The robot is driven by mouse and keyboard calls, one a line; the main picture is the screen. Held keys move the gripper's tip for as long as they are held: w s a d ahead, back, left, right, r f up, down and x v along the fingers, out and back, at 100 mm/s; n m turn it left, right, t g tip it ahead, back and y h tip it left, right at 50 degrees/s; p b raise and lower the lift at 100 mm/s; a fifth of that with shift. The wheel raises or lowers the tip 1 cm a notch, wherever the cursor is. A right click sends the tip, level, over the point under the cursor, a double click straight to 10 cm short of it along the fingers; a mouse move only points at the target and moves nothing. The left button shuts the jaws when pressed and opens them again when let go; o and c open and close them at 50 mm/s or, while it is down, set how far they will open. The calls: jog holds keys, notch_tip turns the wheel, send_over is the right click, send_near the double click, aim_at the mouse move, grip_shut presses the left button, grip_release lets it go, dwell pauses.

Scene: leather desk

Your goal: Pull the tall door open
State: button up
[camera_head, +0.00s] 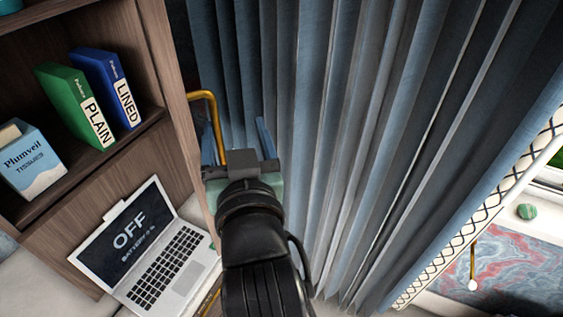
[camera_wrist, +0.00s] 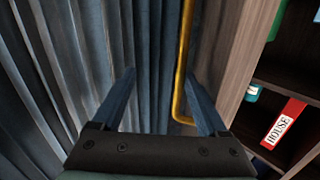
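The tall door's brass bar handle (camera_head: 217,122) stands out from a narrow upright wooden panel (camera_head: 168,70) beside the shelves. How far the door is open I cannot tell. My gripper (camera_head: 237,136) is at the handle's lower part, with its blue fingers apart. In the wrist view the handle (camera_wrist: 181,70) runs upright just inside the right finger of my gripper (camera_wrist: 160,74) and bends right towards the wooden panel (camera_wrist: 236,65). A gap shows between the handle and the left finger. Whether the handle touches the right finger is unclear.
Blue-grey curtains (camera_head: 340,130) hang close behind and right of my gripper. The shelves hold a green binder (camera_head: 75,105), a blue binder (camera_head: 107,85) and a tissue box (camera_head: 32,160). An open laptop (camera_head: 150,250) stands below. A red HOUSE binder (camera_wrist: 283,125) shows in the wrist view.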

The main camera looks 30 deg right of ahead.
jog(key=shift+o, duration=1.2)
jog(key=shift+s+d+f+m+h, duration=0.15)
jog(key=shift+s+d+f, duration=0.1)
jog(key=shift+s+d, duration=0.3)
jog(key=shift+s+d+f+m+h, duration=0.2)
jog(key=shift+s+d, duration=0.15)
jog(key=shift+d, duration=0.25)
jog(key=shift+o, duration=0.7)
jog(key=shift+s, duration=0.4)
jog(key=s, duration=0.2)
jog(key=s+r, duration=0.1)
jog(key=s, duration=0.2)
jog(key=shift+s+d+r, duration=0.35)
jog(key=c, duration=0.5)
jog(key=shift+o, duration=0.2)
jog(key=s+p, duration=0.1)
jog(key=p, duration=0.3)
jog(key=shift+s+f, duration=0.1)
jog(key=shift+s, duration=0.05)
jog(key=shift+s+p, duration=0.1)
jog(key=shift+p, duration=0.25)
jog(key=shift+s, duration=0.25)
